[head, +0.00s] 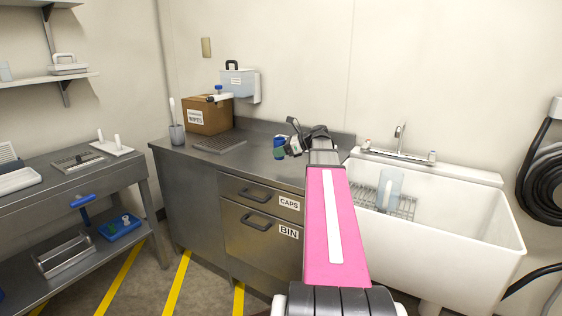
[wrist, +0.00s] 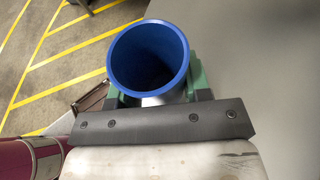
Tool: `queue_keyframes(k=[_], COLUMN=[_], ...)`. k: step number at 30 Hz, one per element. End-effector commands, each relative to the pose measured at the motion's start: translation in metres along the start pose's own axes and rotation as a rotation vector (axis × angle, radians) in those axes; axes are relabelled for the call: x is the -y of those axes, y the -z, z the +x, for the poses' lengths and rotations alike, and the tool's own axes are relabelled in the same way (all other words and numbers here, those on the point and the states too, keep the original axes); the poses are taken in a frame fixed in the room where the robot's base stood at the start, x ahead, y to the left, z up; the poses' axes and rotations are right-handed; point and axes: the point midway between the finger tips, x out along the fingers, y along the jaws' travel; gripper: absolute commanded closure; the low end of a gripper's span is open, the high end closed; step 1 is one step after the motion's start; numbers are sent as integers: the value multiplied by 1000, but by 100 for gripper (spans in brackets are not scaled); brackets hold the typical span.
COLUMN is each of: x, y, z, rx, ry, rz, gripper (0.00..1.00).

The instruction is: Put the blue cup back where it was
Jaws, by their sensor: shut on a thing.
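The blue cup (wrist: 178,52) is upright in the wrist view, its open rim facing the camera and its inside dark. My gripper (wrist: 154,84) is shut on it, with green finger pads on both sides of its wall. In the head view the cup (head: 279,153) shows small at the end of my arm, partly covered by my gripper (head: 286,147). It is over or on the steel counter (head: 262,170), near the front edge; I cannot tell whether its base touches.
A cardboard wipes box (head: 206,116), a grey cup with a brush (head: 177,133) and a dark mat (head: 219,145) are on the counter's left. A sink (head: 455,235) is at right. A side bench (head: 75,190) stands at left. The counter's middle looks clear.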

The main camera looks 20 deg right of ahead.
Motion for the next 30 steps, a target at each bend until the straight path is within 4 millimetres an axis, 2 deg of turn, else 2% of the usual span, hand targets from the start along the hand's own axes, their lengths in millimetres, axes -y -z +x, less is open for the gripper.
queue_keyframes(k=[8, 16, 28, 29, 30], x=[6, 5, 6, 6, 6], y=[14, 42, 46, 46, 46], z=[-1, 12, 13, 13, 13], rx=[0, 0, 0, 0, 0], ry=[0, -1, 0, 0, 0], rz=[1, 1, 0, -1, -1], gripper=[80, 80, 80, 52, 39])
